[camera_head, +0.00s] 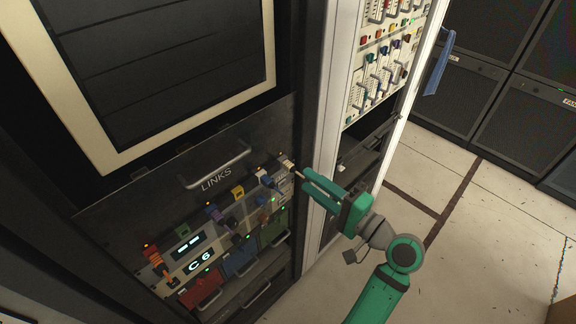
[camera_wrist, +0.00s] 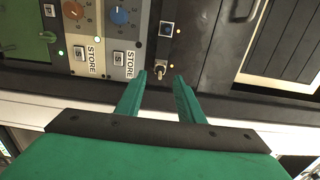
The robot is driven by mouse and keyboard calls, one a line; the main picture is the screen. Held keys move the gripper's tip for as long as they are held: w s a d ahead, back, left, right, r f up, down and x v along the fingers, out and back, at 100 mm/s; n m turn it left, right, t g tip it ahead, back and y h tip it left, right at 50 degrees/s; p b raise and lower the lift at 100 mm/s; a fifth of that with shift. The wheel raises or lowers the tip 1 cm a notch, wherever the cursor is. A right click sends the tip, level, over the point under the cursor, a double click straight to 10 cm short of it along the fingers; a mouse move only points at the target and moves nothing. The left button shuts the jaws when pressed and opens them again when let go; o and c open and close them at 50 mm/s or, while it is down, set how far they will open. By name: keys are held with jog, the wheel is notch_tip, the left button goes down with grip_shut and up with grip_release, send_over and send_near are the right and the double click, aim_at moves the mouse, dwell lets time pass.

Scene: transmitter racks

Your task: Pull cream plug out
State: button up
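A small cream-coloured plug (camera_head: 287,164) appears at the right end of the row of coloured plugs on the LINKS panel (camera_head: 150,205). It is small in the head view, and its seating is hard to tell. My gripper (camera_head: 304,181) is just right of that end of the panel, fingers pointing at it. In the wrist view my gripper (camera_wrist: 160,78) is open, with a gap between its two green fingers. I cannot make out the cream plug in the wrist view.
Orange, green, purple, yellow and blue plugs line the panel to the left. A handle (camera_head: 217,167) sticks out above it, and coloured drawers with handles (camera_head: 257,294) lie below. A white rack post (camera_head: 328,85) stands close behind my gripper. The floor (camera_head: 480,240) at right is clear.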

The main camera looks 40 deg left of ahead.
aim_at(295, 169)
jog(key=shift+w+a, duration=0.15)
jog(key=shift+a, duration=1.5)
jog(key=shift+w+a, duration=0.1)
jog(key=shift+a, duration=1.55)
grip_shut()
jog(key=shift+d, duration=0.2)
jog(key=shift+s+d, duration=0.2)
jog(key=shift+d, duration=2.6)
